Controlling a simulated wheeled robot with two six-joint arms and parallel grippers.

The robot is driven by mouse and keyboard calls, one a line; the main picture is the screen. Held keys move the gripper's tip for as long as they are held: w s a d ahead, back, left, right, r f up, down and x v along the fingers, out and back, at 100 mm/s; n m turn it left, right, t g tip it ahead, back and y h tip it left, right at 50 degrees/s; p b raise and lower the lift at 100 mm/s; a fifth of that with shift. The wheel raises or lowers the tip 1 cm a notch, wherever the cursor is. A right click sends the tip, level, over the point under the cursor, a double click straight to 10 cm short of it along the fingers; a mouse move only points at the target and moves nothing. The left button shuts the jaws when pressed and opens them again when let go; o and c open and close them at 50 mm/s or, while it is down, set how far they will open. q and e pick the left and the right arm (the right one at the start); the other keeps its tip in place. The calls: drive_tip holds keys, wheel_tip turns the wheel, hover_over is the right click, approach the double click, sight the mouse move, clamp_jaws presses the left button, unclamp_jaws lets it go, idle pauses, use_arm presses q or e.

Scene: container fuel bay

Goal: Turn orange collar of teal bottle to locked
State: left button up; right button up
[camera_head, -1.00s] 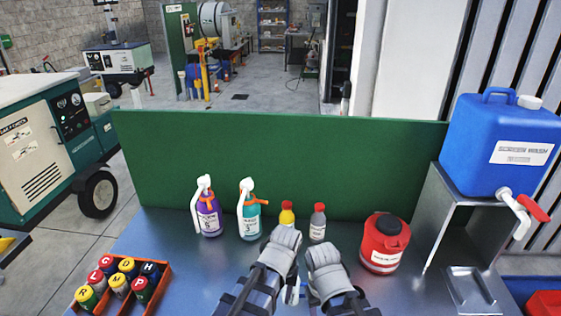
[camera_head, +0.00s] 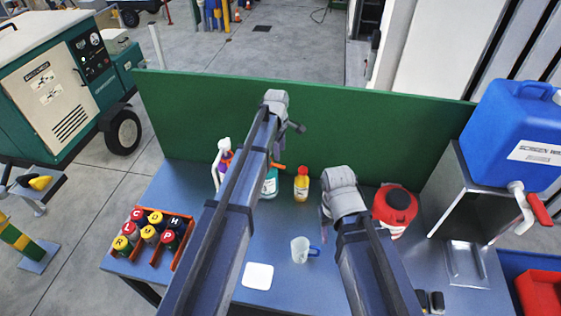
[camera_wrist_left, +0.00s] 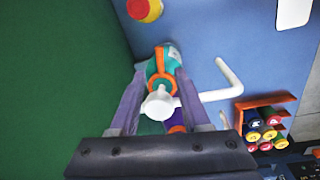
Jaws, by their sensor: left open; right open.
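The teal bottle (camera_head: 270,186) stands on the bench, mostly hidden behind my left arm in the head view. In the left wrist view the teal bottle (camera_wrist_left: 165,60) shows from above, with its orange collar (camera_wrist_left: 161,80) and white top (camera_wrist_left: 160,104). My left gripper (camera_head: 290,128) is open above it. Its two fingers lie on either side of the collar and top in the wrist view; contact is not visible. The collar's lock position cannot be read. My right gripper (camera_head: 326,208) is open and empty, left of the red canister (camera_head: 395,210).
A purple bottle (camera_head: 221,165) with a white top stands just left of the teal one. A yellow bottle (camera_head: 301,184) stands to the right. A clear mug (camera_head: 301,249), white square (camera_head: 258,276) and orange crate (camera_head: 136,260) are nearer. A green panel (camera_head: 390,135) closes the back.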

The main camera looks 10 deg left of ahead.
sight(280, 166)
use_arm(q)
drive_tip(key=f+b, duration=0.4)
drive_tip(key=f, duration=0.1)
drive_tip(key=f+b, duration=0.2)
drive_tip(key=b, duration=0.1)
drive_tip(key=shift+w+d+f, duration=0.1)
drive_tip(key=shift+w+f, duration=0.2)
drive_tip(key=shift+w, duration=0.1)
drive_tip(key=shift+r, duration=0.1)
clamp_jaws()
idle(1.0)
